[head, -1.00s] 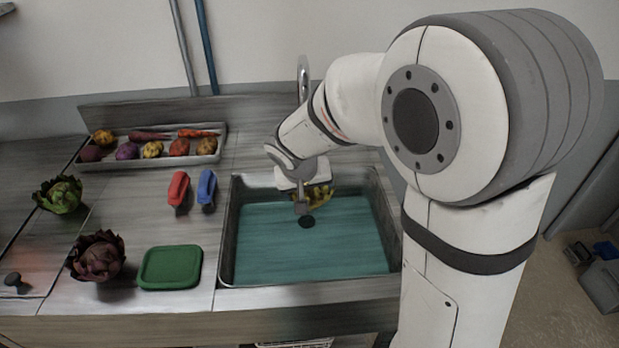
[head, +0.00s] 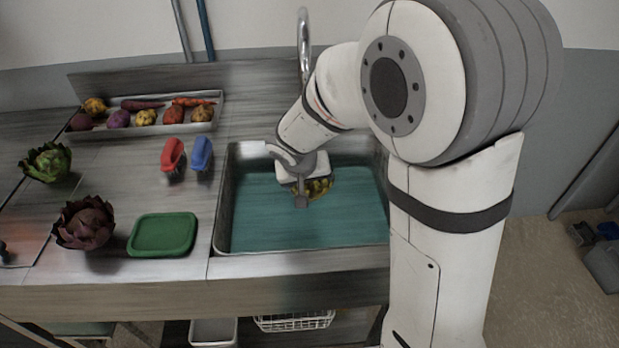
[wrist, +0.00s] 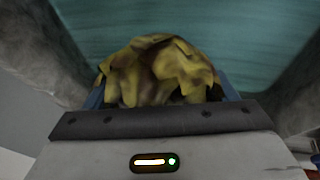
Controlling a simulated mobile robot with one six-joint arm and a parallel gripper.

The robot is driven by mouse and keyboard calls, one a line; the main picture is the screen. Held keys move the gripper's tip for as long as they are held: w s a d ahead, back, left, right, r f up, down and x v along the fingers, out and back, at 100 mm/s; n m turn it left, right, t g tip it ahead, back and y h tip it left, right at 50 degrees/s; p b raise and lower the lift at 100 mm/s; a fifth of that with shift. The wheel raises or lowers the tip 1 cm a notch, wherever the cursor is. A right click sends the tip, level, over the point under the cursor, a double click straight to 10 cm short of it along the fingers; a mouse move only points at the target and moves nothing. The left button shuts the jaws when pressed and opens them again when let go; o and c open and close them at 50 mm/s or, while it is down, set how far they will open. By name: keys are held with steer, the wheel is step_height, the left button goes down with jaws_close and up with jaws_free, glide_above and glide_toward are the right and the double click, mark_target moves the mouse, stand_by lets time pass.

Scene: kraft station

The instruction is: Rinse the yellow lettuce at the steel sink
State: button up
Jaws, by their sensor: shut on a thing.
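The yellow lettuce (wrist: 160,68) is a leafy yellow head with brownish patches, seen close up in the wrist view. In the head view the lettuce (head: 320,188) shows partly behind my gripper (head: 302,198). My gripper is shut on it and holds it inside the steel sink (head: 227,205), toward the back of the basin. The basin shows a teal, water-like surface. I cannot tell whether the lettuce touches it. The curved faucet (head: 304,35) rises behind the sink; its lower part is hidden by my arm.
Left of the sink lie a green lid-like square (head: 163,234), a red-handled item (head: 172,155) and a blue-handled item (head: 202,153). A purple leafy head (head: 84,222), a green one (head: 46,162) and a tray (head: 148,131) of several vegetables stand further left.

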steer(key=shift+f+b, duration=3.5)
steer(key=shift+f, duration=2.1)
steer(key=shift+r, duration=0.1)
steer(key=shift+r+p, duration=6.4)
steer(key=shift+r, duration=3.3)
